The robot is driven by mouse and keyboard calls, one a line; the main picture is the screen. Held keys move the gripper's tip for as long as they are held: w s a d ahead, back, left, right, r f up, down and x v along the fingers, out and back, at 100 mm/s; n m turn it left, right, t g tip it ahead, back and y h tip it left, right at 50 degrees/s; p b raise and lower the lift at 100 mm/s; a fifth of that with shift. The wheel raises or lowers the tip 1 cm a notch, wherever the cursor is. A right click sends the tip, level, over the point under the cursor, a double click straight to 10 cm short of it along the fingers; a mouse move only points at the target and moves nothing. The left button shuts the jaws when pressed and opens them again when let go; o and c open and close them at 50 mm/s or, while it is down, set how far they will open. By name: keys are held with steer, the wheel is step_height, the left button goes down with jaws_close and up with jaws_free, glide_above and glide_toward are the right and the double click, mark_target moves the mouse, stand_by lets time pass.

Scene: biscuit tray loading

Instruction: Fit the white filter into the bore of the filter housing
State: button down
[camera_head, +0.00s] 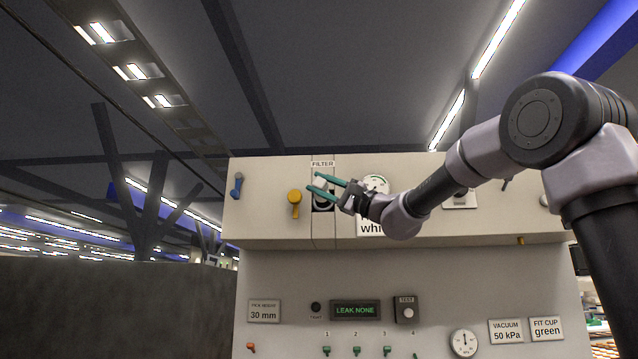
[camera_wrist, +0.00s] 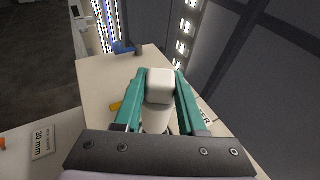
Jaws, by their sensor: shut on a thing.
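The white filter (camera_wrist: 160,88) is between the two teal fingers of my gripper (camera_head: 313,181), which is shut on it. In the wrist view the filter has a rounded, block-like top with a paler round part below it. In the head view a white part of it (camera_head: 321,183) shows between the fingers. The filter housing (camera_head: 323,228) is the narrow panel section under the FILTER label. A dark opening (camera_head: 322,204) shows just below the fingers. The fingers and filter partly cover the bore, so I cannot tell whether the filter is inside it or in front.
A yellow knob (camera_head: 295,198) is close left of the fingers, and a blue one (camera_head: 237,186) farther left. A round dial (camera_head: 376,184) and a "white" sign (camera_head: 371,228) are close right, behind my wrist. The lower panel has a LEAK NONE display (camera_head: 356,310).

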mark_target(327, 191)
steer(key=shift+w+d, duration=0.1)
steer(key=shift+w, duration=1.85)
steer(key=shift+w, duration=0.15)
steer(key=shift+w, duration=0.35)
steer(key=w, duration=0.7)
steer(key=shift+d, duration=0.15)
stand_by(1.9)
steer(key=shift+c, duration=2.1)
jaws_free()
steer(key=shift+d+f, duration=0.1)
steer(key=v, duration=1)
steer(key=shift+d, duration=0.25)
steer(key=shift+f, duration=0.1)
